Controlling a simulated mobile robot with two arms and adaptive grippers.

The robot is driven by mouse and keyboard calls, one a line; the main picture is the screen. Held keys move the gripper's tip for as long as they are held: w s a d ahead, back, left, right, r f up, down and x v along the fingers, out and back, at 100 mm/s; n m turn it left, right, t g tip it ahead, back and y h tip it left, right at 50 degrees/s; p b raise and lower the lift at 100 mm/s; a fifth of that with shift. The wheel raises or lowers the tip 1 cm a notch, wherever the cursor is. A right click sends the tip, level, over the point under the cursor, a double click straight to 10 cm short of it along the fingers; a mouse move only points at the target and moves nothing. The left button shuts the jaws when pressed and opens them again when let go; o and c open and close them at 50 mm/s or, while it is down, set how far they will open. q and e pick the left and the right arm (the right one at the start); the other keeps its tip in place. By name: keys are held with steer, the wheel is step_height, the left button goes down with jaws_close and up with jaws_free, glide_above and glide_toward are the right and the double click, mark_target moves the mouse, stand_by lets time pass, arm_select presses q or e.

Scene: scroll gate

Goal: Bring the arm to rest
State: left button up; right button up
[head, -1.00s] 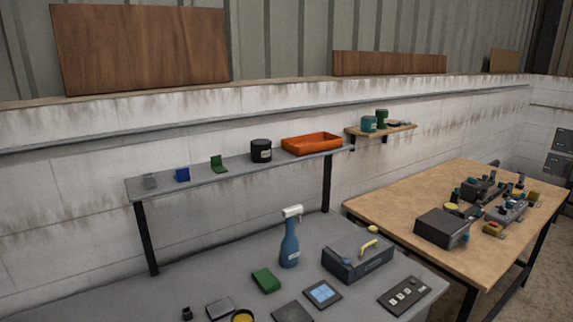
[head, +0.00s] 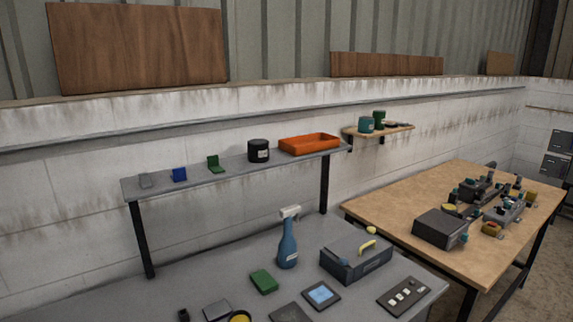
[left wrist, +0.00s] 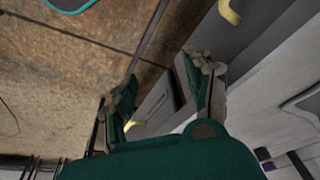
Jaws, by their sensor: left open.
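My left gripper (left wrist: 164,84) shows in the left wrist view, with dark green fingers and grey pads. Its two fingers stand apart, and I see nothing held between them. Beyond it are a brown floor (left wrist: 70,60) and grey surfaces that I cannot name for sure. Neither of my arms shows in the head view, and my right gripper is in no view.
In the head view, a grey bench (head: 190,276) holds a blue spray bottle (head: 288,240), a dark case (head: 356,259) with a yellow handle, and a green block (head: 264,281). A raised shelf (head: 232,168) carries an orange tray (head: 310,144). A wooden table (head: 390,205) stands at the right.

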arm_select(q)
step_height(320, 180, down, 16)
steer(key=s+r+b, duration=0.1)
steer(key=s+b, duration=0.1)
steer(key=s, duration=0.1)
steer(key=s+a+f+g+b, duration=0.1)
steer(key=s+f+b, duration=0.1)
steer(key=s+f, duration=0.6)
steer(key=s+a+f+g+b, duration=0.1)
steer(key=s+a+f+b, duration=0.1)
steer(key=s+f, duration=0.7)
step_height(320, 180, down, 6)
steer(key=shift+f, duration=0.1)
